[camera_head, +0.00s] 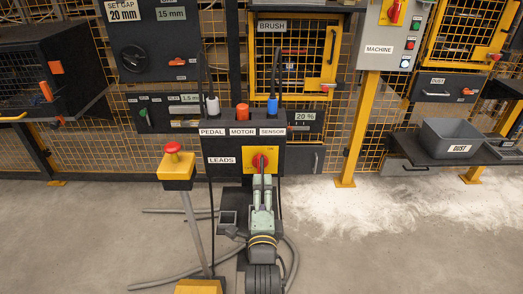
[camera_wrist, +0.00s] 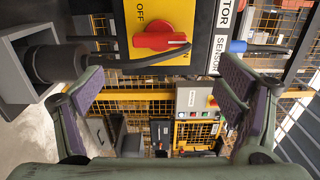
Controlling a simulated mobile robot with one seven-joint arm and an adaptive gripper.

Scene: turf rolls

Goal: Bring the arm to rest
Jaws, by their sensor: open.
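My gripper (camera_head: 262,182) is in front of the dark leads box (camera_head: 222,166), just below its red rotary switch (camera_head: 259,160). In the wrist view my gripper (camera_wrist: 160,78) is open, with its two green fingers wide apart and nothing between them. The red switch (camera_wrist: 158,38) sits on a yellow plate (camera_wrist: 124,14) marked OFF, beyond the fingertips. A dark bar runs across the plate near the switch. I cannot tell the exact gap between the fingertips and the box.
A red-topped stop button (camera_head: 173,148) on a post stands left of my arm. Leads with white (camera_head: 213,105) and blue (camera_head: 272,105) plugs rise from the box. A grey dust bin (camera_head: 455,139) is at right, with pale dust (camera_head: 370,205) on the floor. Hoses lie around my base.

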